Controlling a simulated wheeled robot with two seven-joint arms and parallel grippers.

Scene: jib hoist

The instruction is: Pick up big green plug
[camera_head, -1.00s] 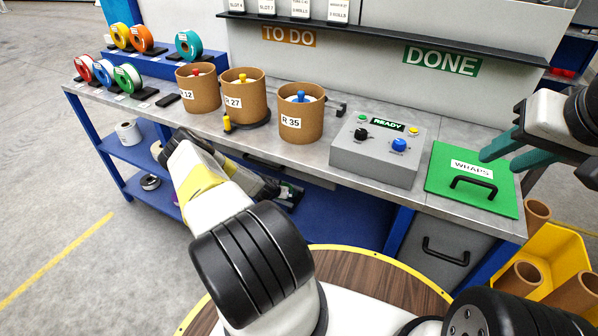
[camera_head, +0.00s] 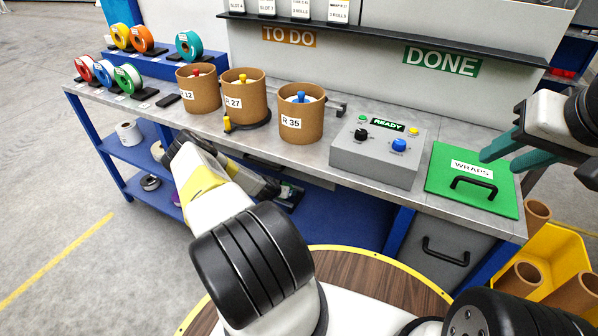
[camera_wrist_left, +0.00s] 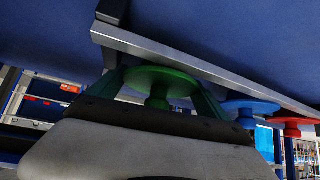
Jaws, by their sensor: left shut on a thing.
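In the left wrist view a green plug (camera_wrist_left: 160,79), a wide disc with a narrower stem, sits between the teal fingers of my left gripper (camera_wrist_left: 160,92). The gripper is shut on it. The plug is just below a grey metal rail (camera_wrist_left: 190,62); I cannot tell whether they touch. A blue plug (camera_wrist_left: 249,107) and a red plug (camera_wrist_left: 291,122) are in a row to its right. In the head view my left arm reaches below the bench top and the green plug cannot be made out. My right gripper (camera_head: 498,161) is open and empty above the green WRAPS lid.
The bench top (camera_head: 310,155) holds cardboard tubes (camera_head: 301,122), a grey control box (camera_head: 375,158) and the green WRAPS lid (camera_head: 445,166). Coloured spools (camera_head: 128,78) stand at the left. A yellow bin (camera_head: 560,255) with tubes is at the lower right.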

